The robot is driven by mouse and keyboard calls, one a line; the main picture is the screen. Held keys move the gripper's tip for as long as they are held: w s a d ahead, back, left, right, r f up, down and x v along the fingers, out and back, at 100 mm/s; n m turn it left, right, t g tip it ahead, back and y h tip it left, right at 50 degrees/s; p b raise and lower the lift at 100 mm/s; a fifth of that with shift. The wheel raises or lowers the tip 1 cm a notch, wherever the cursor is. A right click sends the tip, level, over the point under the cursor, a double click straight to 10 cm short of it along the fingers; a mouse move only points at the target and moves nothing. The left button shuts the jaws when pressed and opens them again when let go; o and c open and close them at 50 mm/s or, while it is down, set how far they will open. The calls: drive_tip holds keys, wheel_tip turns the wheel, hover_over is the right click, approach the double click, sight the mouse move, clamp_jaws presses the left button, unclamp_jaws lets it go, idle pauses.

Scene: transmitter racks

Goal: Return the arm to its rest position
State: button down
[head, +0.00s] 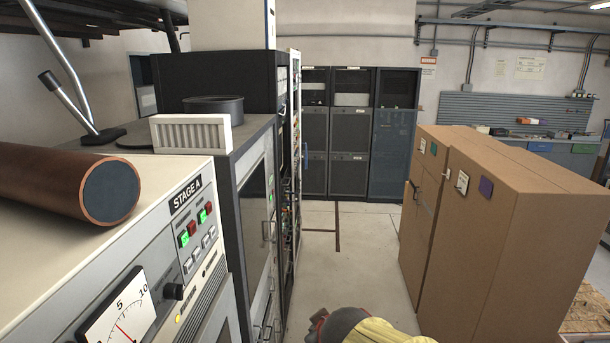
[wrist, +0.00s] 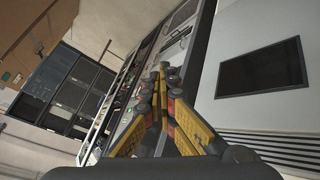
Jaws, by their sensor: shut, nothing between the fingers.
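My gripper (wrist: 162,68) shows in the wrist view with its yellow and black fingers drawn together at the tips. It is shut and holds nothing. A pale rack front with a dark rectangular window (wrist: 262,75) lies to its right, and a panel with small parts runs behind the fingertips. I cannot tell how far the fingertips are from it. In the head view only a yellow and grey part of my arm shows at the bottom edge; the fingers are out of that view.
The STAGE A cabinet (head: 130,240) stands close at the left, with a copper pipe (head: 60,180) on top. Dark racks (head: 350,140) stand at the back. Brown cabinets (head: 500,240) stand at the right. The floor aisle (head: 345,255) between them is clear.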

drive_tip(key=s+d+f+m+g+b, duration=0.1)
drive_tip(key=s+d+f+m+b, duration=0.3)
drive_tip(key=s+d+f+b, duration=0.4)
drive_tip(key=s+d+f+m+g+h+b, duration=0.1)
drive_tip(key=s+d+f+m+b, duration=0.3)
drive_tip(key=s+d+f+b, duration=0.4)
drive_tip(key=s+f+b, duration=0.6)
drive_tip(key=f+b, duration=0.1)
drive_tip(key=b, duration=0.2)
drive_tip(key=shift+s+f+g+b, duration=0.3)
drive_tip(key=shift+s+b, duration=0.05)
drive_tip(key=shift+b, duration=0.05)
drive_tip(key=shift+d, duration=0.1)
idle(0.6)
